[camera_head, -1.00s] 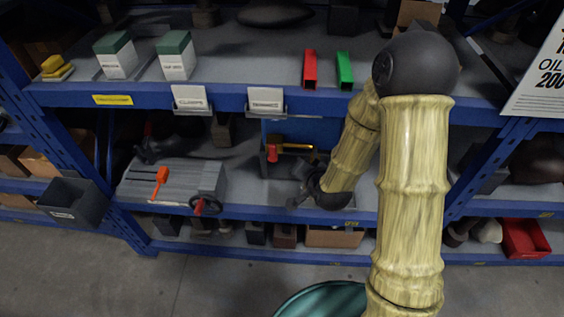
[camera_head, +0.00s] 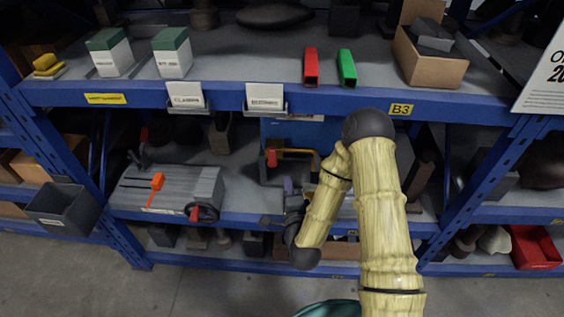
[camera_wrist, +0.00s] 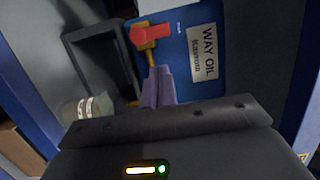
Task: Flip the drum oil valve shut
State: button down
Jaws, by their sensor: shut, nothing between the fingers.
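The blue oil drum (camera_head: 300,130) stands on the middle shelf; in the wrist view its blue face (camera_wrist: 205,85) bears a "WAY OIL" label. The valve's red handle (camera_head: 271,158) shows at the drum's left side. In the wrist view the red handle (camera_wrist: 150,36) lies crosswise above a brass valve body (camera_wrist: 151,58). My gripper (camera_head: 288,184) is in front of and below the valve. Its purple fingers (camera_wrist: 160,72) are shut and empty, their tips just below the brass part. I cannot tell whether they touch it. The fingers hide the lower valve.
A dark tray (camera_wrist: 95,50) and a pale jar (camera_wrist: 88,108) are left of the fingers.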

aim_at(273, 155)
jog(key=shift+w, duration=0.1)
jog(key=p+x, duration=0.1)
jog(key=x, duration=0.8)
jog(key=shift+w, duration=0.4)
